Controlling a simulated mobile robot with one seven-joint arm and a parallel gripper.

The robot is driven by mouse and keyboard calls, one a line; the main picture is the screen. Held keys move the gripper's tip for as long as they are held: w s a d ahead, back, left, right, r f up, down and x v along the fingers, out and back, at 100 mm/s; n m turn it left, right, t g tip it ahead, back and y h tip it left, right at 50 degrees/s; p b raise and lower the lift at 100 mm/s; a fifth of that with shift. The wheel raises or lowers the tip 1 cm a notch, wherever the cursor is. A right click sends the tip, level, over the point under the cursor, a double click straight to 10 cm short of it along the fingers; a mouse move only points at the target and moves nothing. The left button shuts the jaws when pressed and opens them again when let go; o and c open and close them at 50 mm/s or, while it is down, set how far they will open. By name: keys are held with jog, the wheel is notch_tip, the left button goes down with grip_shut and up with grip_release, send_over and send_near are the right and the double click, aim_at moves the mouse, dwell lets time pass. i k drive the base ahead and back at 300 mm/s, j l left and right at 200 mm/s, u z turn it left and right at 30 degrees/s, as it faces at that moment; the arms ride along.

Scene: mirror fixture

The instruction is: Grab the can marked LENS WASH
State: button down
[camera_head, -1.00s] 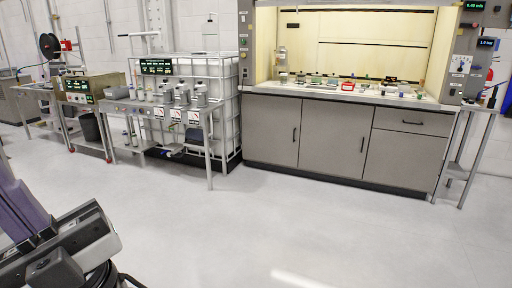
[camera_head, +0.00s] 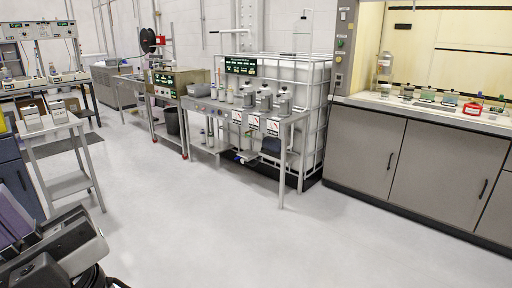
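No label reading LENS WASH can be made out at this distance. Several grey metal cans stand on the steel bench (camera_head: 304,115) in the middle; one of the larger ones is this grey can (camera_head: 264,99). My gripper is not clearly in view; only dark grey and purple parts of my own body show at the lower left.
A fume hood over grey cabinets (camera_head: 435,170) is at the right, with small bottles on its worktop. A caged white tank (camera_head: 312,85) stands behind the bench. A blue cabinet (camera_head: 17,180) is at the left edge. The pale floor (camera_head: 220,235) in front is clear.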

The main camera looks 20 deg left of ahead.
aim_at(31, 115)
jog(key=i+j+u, duration=0.1)
jog(key=i+u, duration=0.75)
jog(key=u, duration=0.15)
jog(key=i+u, duration=0.8)
jog(key=i, duration=1.4)
jog(key=i+l+u, duration=0.1)
jog(key=i+u, duration=0.2)
jog(key=i, duration=0.25)
